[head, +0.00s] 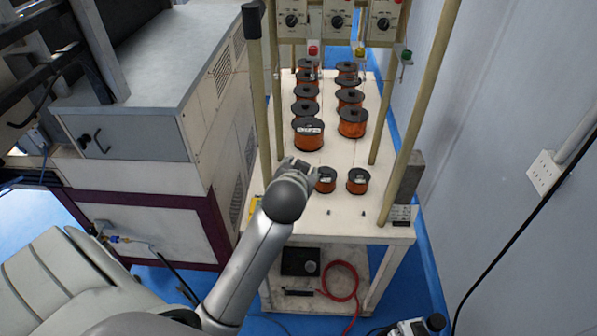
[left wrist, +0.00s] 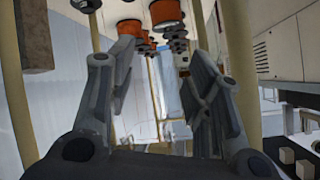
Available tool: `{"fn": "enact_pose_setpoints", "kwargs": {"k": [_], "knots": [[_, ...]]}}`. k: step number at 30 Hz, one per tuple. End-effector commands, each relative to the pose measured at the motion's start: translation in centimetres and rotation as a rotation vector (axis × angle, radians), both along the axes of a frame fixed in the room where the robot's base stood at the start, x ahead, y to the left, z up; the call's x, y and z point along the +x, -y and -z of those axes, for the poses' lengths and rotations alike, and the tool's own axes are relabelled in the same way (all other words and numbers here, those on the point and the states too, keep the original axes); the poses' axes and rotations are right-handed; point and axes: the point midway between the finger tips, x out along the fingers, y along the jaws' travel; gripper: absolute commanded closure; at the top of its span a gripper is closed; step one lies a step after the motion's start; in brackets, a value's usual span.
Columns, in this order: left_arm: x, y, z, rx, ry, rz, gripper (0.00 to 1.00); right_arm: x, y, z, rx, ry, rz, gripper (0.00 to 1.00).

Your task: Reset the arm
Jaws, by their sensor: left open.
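My left arm comes in from the lower left in the head view. Its gripper (head: 302,168) is over the white table, close to the left of two small copper-wire spools (head: 325,180); its fingers are partly hidden behind the wrist. In the left wrist view the gripper (left wrist: 160,52) is open, with nothing between its fingers. That view looks upside down, with spools (left wrist: 166,12) along the top. The other small spool (head: 358,181) stands just right of the first. I cannot tell whether the gripper touches a spool. My right gripper is not in view.
The coil winder table (head: 350,222) carries two rows of larger spools (head: 308,133) behind. Tan posts (head: 422,110) rise at its sides, and control boxes (head: 383,20) hang at the back. A grey cabinet (head: 150,95) stands left, a wall (head: 500,100) right. The table's front is mostly clear.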

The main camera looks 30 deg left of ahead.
Motion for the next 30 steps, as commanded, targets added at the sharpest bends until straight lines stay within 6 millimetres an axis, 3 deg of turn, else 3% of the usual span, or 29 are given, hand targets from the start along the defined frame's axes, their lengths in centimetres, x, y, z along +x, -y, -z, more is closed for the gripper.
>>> {"fn": "enact_pose_setpoints", "kwargs": {"k": [10, 14, 17, 19, 23, 26, 30], "knots": [[0.1, 0.0, 0.3, 0.0, -0.003, 0.002, 0.54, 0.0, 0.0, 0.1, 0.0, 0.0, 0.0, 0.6], [0.5, 0.7, 3.7, -0.003, -0.047, 0.031, 0.54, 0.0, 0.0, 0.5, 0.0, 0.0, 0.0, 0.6], [0.7, 1.8, 9.5, -0.01, -0.118, 0.078, 0.54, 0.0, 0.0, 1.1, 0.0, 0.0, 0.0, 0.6], [0.4, 2.7, 14.8, -0.021, -0.18, 0.118, 0.54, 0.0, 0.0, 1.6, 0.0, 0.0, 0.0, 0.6], [-1.7, 4.6, 24.4, -0.054, -0.288, 0.187, 0.54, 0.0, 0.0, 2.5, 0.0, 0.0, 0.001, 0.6], [-4.5, 5.9, 31.5, -0.084, -0.367, 0.228, 0.54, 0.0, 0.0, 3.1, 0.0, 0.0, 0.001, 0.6], [-10.1, 7.3, 40.6, -0.132, -0.476, 0.271, 0.54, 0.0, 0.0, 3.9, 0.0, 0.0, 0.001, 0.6]]}}
